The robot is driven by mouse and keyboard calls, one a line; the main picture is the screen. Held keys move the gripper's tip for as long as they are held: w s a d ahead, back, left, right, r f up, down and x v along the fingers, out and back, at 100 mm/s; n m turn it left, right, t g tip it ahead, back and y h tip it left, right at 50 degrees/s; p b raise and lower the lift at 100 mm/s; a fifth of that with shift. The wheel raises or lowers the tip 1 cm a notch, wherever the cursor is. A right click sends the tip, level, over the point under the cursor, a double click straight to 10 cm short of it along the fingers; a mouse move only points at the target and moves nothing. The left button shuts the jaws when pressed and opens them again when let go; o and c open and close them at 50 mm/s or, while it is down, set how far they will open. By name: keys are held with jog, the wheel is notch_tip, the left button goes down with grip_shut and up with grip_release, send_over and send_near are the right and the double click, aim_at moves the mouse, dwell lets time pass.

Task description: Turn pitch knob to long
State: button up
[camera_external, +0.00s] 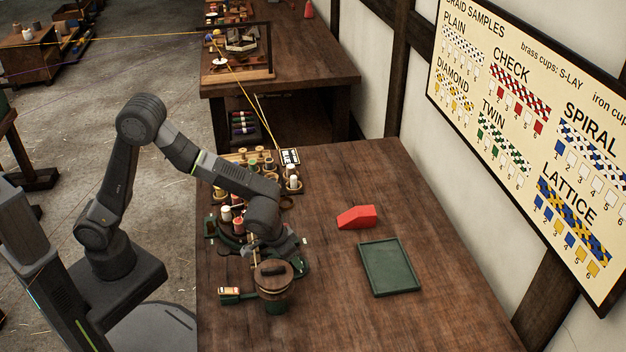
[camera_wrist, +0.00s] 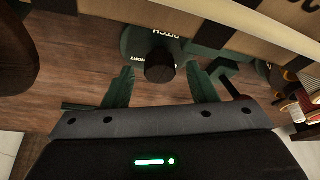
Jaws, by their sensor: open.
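In the wrist view the dark round pitch knob (camera_wrist: 160,66) stands on a green plate (camera_wrist: 135,42) lettered PITCH, with letters of a second word, ending in "ORT", partly covered by the knob. My gripper (camera_wrist: 160,85) is open, its two green fingers apart, one on each side of the knob. No finger visibly touches it. Which way the knob points I cannot tell. In the external view my gripper (camera_external: 285,246) is low over the green braiding machine (camera_external: 228,240) on the wooden bench; I cannot make out the knob there.
A round wooden drum (camera_external: 273,282) with a dark top stands just in front of my gripper. Several bobbins (camera_external: 226,213) stand left of it. A red block (camera_external: 357,217) and an empty green tray (camera_external: 389,267) lie to the right. The bench's right front (camera_external: 440,320) is clear.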

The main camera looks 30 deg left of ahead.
jog(key=v, duration=1.3)
jog(key=shift+s+r, duration=0.25)
jog(key=shift+r, duration=0.1)
jog(key=shift+f, duration=0.15)
jog(key=x, duration=1.3)
jog(key=shift+w+f, duration=0.25)
jog(key=shift+f, duration=0.05)
jog(key=shift+r, duration=0.15)
